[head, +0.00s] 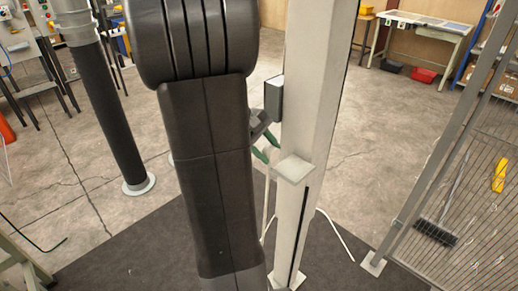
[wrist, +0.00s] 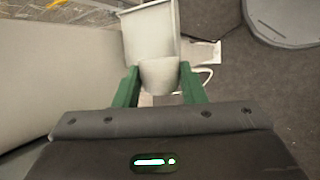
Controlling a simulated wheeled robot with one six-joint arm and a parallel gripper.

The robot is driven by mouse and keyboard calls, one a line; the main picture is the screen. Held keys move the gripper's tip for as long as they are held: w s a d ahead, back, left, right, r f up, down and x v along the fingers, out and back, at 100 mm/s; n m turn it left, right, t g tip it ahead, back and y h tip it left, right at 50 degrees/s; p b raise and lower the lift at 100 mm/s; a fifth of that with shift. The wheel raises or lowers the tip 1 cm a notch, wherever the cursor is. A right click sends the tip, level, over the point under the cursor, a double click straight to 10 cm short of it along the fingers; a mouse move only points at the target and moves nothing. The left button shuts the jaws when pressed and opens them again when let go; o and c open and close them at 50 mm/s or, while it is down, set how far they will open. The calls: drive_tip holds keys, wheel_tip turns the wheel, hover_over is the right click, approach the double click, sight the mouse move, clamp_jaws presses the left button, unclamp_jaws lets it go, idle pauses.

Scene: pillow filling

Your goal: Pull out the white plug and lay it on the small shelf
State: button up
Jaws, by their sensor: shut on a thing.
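In the wrist view, the green fingers of my gripper (wrist: 158,86) are shut on the white plug (wrist: 158,74), one finger on each side. The small pale shelf (wrist: 150,35) shows just beyond the plug. I cannot tell whether they touch. In the head view the shelf (head: 294,168) sticks out from the white post (head: 315,90). My gripper (head: 262,150) is close to the shelf's left side, partly behind my arm, and the plug is not clearly visible there.
A white cable (head: 267,205) hangs below my gripper, and a white cable end (head: 335,234) lies on the dark mat (head: 130,240). A mesh fence (head: 470,190) stands at the right. A black column (head: 112,110) stands at the left. Open floor lies behind the post.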

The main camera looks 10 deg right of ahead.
drive_tip(key=shift+s+d+f+b, duration=0.2)
drive_tip(key=shift+d+f+b, duration=0.25)
drive_tip(key=shift+d, duration=0.6)
drive_tip(key=shift+s+d+f+b, duration=0.2)
drive_tip(key=shift+d+f+b, duration=0.15)
drive_tip(key=shift+d, duration=0.65)
drive_tip(key=shift+s+d+f+b, duration=0.2)
drive_tip(key=shift+d+f+b, duration=0.25)
drive_tip(key=shift+d, duration=0.6)
